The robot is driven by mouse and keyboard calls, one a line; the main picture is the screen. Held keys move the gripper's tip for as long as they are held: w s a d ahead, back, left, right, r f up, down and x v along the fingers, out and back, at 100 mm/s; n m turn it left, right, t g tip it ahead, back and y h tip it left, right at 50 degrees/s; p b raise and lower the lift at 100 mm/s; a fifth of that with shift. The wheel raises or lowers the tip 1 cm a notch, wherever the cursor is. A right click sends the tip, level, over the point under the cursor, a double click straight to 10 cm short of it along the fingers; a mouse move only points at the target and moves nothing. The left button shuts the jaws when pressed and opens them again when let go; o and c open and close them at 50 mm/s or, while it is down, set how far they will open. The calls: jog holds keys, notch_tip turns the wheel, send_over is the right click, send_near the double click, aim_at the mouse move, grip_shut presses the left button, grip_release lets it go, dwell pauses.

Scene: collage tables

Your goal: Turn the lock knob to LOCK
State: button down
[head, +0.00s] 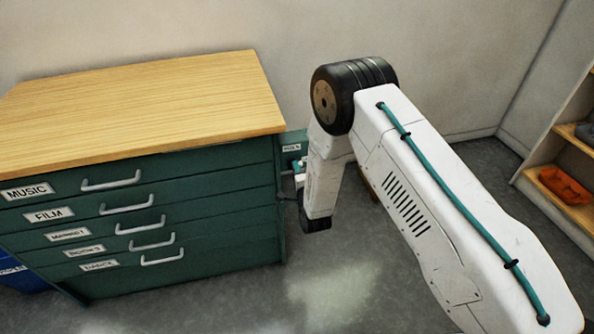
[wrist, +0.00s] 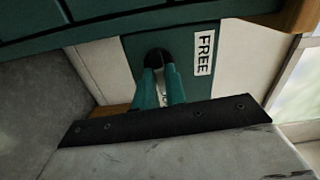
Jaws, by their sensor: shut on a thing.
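The black lock knob (wrist: 158,58) sits on a dark green panel (wrist: 140,45) in the wrist view. My gripper (wrist: 160,80), with teal fingers, is shut on the knob and partly covers it. A white label reading FREE (wrist: 204,52) is beside the knob, sideways in this view. No LOCK label can be read. In the head view my gripper (head: 298,166) is at the right side of the green drawer cabinet (head: 200,215), by the green panel (head: 292,137) with a small label. The knob cannot be made out there.
The cabinet has a wooden top (head: 150,105) and several labelled drawers with metal handles. A shelf (head: 550,190) with an orange item (head: 564,185) stands at the far right. The grey floor (head: 340,285) in front is clear.

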jog(key=shift+m, duration=0.5)
jog(key=c, duration=1.4)
grip_release()
jog(key=shift+c, duration=0.2)
jog(key=v, duration=0.8)
jog(key=shift+w, duration=0.1)
